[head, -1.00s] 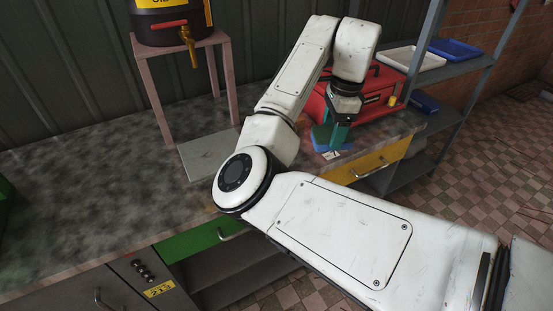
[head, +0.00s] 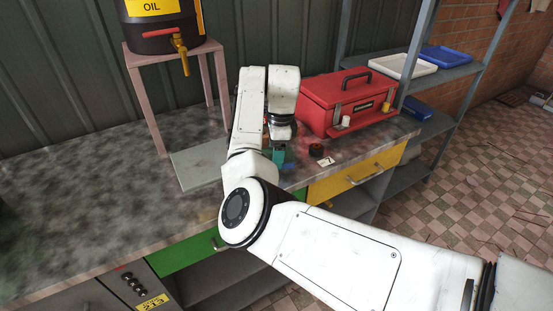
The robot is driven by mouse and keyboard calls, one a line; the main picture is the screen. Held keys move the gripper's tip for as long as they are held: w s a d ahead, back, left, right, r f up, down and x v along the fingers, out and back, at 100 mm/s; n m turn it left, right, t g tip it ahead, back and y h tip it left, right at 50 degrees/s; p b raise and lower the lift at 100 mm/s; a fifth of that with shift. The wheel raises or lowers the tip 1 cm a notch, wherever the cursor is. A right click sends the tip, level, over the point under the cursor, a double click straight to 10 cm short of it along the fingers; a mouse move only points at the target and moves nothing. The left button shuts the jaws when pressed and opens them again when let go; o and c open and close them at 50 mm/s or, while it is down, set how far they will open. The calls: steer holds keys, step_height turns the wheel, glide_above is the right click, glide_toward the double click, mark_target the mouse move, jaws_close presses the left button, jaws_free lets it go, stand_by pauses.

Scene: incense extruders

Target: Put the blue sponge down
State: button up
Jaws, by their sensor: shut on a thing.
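My gripper (head: 277,157) has teal fingers and points down over the worktop, just right of the low grey board. It is shut on the blue sponge (head: 289,166), of which only a small blue part shows beside and below the fingers. My arm hides most of the sponge. I cannot tell whether the sponge touches the worktop (head: 110,180).
Right of my gripper lie a small dark red-and-black round thing (head: 316,149) and a white number tag (head: 326,161). A red toolbox (head: 345,100) stands behind them. The pink stand (head: 139,95) holds an oil drum (head: 163,30). The worktop's left side is clear.

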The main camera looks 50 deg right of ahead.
steer(key=shift+s+f, duration=0.1)
steer(key=shift+f, duration=1.25)
steer(key=shift+f, duration=0.1)
steer(key=o, duration=1)
step_height(320, 180, up, 12)
steer(key=shift+s+d, duration=0.35)
steer(key=shift+s, duration=0.05)
